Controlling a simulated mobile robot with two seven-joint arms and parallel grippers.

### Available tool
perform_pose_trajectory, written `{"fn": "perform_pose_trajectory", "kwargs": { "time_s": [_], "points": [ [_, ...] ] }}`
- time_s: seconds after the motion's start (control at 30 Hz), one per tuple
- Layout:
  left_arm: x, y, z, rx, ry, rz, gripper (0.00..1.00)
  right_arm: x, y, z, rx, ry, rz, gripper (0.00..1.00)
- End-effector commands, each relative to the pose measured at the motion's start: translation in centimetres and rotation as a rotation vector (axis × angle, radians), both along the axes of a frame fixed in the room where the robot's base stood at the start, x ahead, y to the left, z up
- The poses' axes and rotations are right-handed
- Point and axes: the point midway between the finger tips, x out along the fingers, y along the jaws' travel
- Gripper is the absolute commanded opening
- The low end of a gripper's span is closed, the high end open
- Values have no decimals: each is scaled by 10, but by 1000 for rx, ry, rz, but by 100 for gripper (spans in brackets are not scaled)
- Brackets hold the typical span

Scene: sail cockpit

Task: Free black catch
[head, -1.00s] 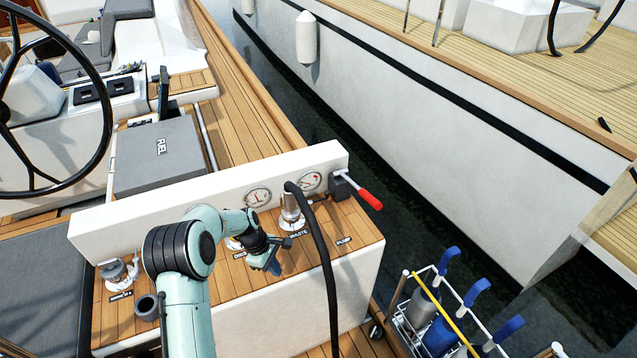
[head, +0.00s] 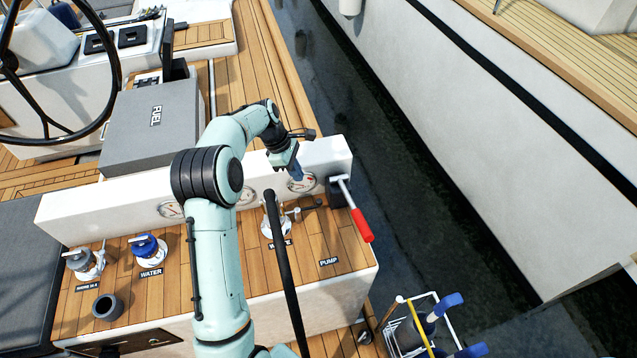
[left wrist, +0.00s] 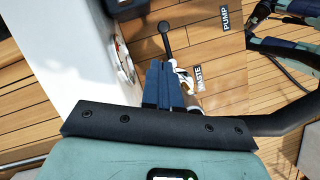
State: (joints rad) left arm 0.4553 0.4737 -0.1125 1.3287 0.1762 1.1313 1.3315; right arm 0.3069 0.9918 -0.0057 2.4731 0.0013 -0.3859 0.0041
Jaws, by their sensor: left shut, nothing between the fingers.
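The black catch (head: 311,207) is a short dark lever with a rounded end on the right side of the metal WASTE fitting (head: 271,226). A black hose (head: 289,281) runs up to this fitting. In the left wrist view the catch (left wrist: 165,31) stands out just beyond my fingertips, and the fitting is partly hidden behind them. My left gripper (head: 297,174) is shut and empty, above the fitting and in front of the gauge panel. Its blue fingers (left wrist: 159,66) show together in the left wrist view; I cannot tell whether they touch the catch. My right gripper is out of view.
The white gauge panel (head: 115,202) stands close behind the fittings. A red-handled pump lever (head: 361,226) is to the right. A blue WATER cap (head: 149,249) and a grey cup (head: 107,306) are to the left. A rack (head: 402,332) stands front right.

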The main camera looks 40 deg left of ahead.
Motion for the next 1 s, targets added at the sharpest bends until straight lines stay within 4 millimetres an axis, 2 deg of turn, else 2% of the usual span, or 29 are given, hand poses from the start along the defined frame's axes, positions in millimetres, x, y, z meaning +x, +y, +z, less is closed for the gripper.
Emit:
{"fn": "perform_pose_trajectory", "kwargs": {
  "time_s": [0.37, 0.47, 0.8, 1.0],
  "points": [
    [0, -1, -4, -1, 1, -2, 0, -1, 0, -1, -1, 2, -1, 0],
    [1, -5, -15, -1, 3, -2, 0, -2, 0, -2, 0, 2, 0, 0],
    [10, -24, -72, -1, 2, -2, 0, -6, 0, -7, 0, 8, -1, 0],
    [13, -30, -91, 1, 1, -1, 0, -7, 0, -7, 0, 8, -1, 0]
  ]
}}
